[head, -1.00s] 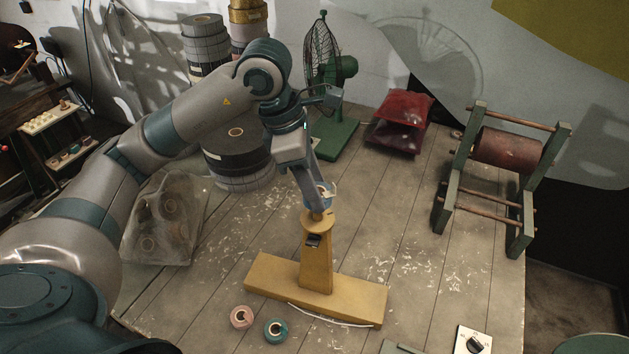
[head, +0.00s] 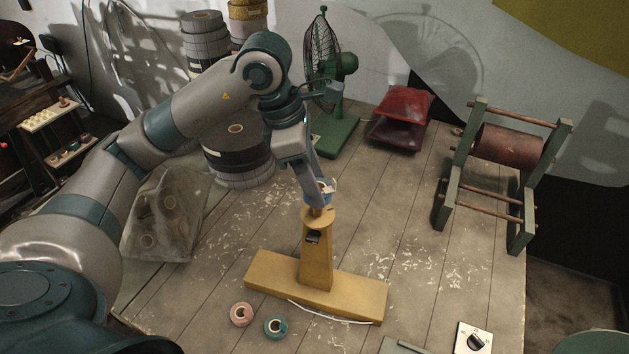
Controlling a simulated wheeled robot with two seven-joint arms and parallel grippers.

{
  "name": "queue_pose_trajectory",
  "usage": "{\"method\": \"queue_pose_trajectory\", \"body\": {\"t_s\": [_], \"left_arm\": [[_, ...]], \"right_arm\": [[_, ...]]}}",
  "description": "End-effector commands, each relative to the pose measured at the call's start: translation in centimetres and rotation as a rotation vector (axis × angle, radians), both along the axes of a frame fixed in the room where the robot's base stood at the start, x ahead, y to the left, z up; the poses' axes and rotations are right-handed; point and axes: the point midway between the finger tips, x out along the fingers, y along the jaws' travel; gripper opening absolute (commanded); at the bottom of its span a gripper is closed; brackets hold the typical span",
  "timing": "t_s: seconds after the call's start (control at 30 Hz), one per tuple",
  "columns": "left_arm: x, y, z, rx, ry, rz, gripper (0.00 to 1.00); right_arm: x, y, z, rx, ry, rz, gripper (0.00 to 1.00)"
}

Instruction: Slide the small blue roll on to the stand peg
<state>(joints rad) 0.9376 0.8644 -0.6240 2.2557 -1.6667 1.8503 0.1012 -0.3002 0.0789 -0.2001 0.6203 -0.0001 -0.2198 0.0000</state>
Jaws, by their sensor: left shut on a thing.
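My left gripper (head: 320,193) is shut on the small blue roll (head: 325,185), just above the top of the wooden stand (head: 316,255). The roll is small in the picture and partly hidden by the fingers. A short brown peg (head: 316,211) shows at the stand's top, under the roll. I cannot tell whether the roll is around the peg or only above it. My right gripper is not in view.
A pink roll (head: 241,314) and a teal roll (head: 276,328) lie in front of the stand. A green fan (head: 336,130), red bags (head: 401,118) and a roller frame (head: 506,150) stand behind. The planks right of the stand are clear.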

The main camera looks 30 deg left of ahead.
Motion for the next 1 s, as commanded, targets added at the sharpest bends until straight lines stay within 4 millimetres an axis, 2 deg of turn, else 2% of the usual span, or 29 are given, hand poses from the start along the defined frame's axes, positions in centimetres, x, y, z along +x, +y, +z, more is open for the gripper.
{"method": "queue_pose_trajectory", "body": {"t_s": [0.47, 0.57, 0.8, 1.0], "left_arm": [[0.0, 0.0, 0.0, 0.000, 0.000, 0.000, 0.22], [0.0, 0.0, -0.7, 0.000, 0.001, 0.000, 0.22], [0.1, -0.2, -4.0, 0.002, 0.001, 0.000, 0.22], [0.2, -0.3, -4.2, 0.000, 0.000, -0.001, 0.22]], "right_arm": [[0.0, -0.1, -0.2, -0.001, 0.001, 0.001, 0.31], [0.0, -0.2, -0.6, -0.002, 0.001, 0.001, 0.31], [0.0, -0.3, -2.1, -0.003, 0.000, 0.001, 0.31], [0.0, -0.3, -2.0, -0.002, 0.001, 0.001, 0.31]]}}
